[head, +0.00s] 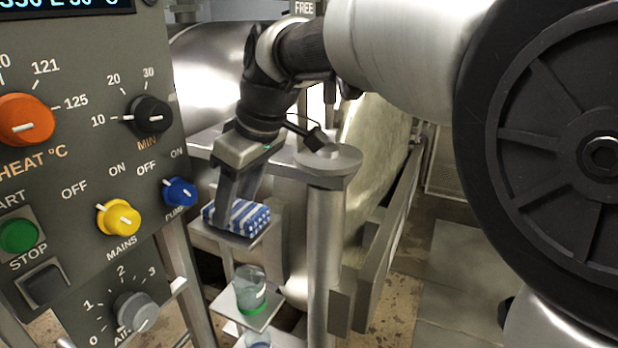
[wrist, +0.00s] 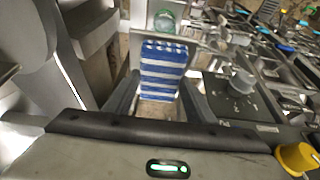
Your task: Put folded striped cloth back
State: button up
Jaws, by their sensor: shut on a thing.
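The folded cloth (head: 243,217), blue with white stripes, is at a small metal shelf (head: 225,238) behind the control panel. My gripper (head: 236,212) points down and is shut on the cloth. The wrist view shows the cloth (wrist: 163,72) between the two fingers (wrist: 158,98). The cloth is at the shelf's surface; I cannot tell whether the shelf bears its weight. The finger on the far side is partly hidden in the head view.
A glass beaker with a green base (head: 250,288) stands on a lower shelf close by. A metal post with a round top (head: 328,160) stands right of the gripper. The control panel with knobs (head: 120,217) fills the left. A large steel vessel (head: 210,75) is behind.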

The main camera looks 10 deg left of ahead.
jog(key=shift+w+a+f, duration=0.2)
jog(key=shift+a, duration=0.1)
jog(key=o, duration=1)
jog(key=shift+d, duration=0.1)
jog(key=p+v, duration=0.2)
jog(key=v, duration=1)
jog(key=s+d+f+m+t, duration=0.25)
jog(key=d+m, duration=0.45)
jog(key=d, duration=0.9)
jog(key=s+d+f+m+h, duration=0.1)
jog(key=s+d+f+m, duration=0.1)
jog(key=s+d+f, duration=0.1)
jog(key=s+d+f+m+t+h, duration=0.1)
jog(key=s+d+f+m, duration=0.2)
jog(key=d+f, duration=0.2)
jog(key=s+d+f+m+t+h, duration=0.1)
jog(key=s+d+f+m+h, duration=0.1)
jog(key=s+d+f, duration=0.2)
jog(key=shift+d+f+m, duration=0.1)
jog(key=shift+d+m, duration=0.3)
jog(key=shift+d, duration=0.55)
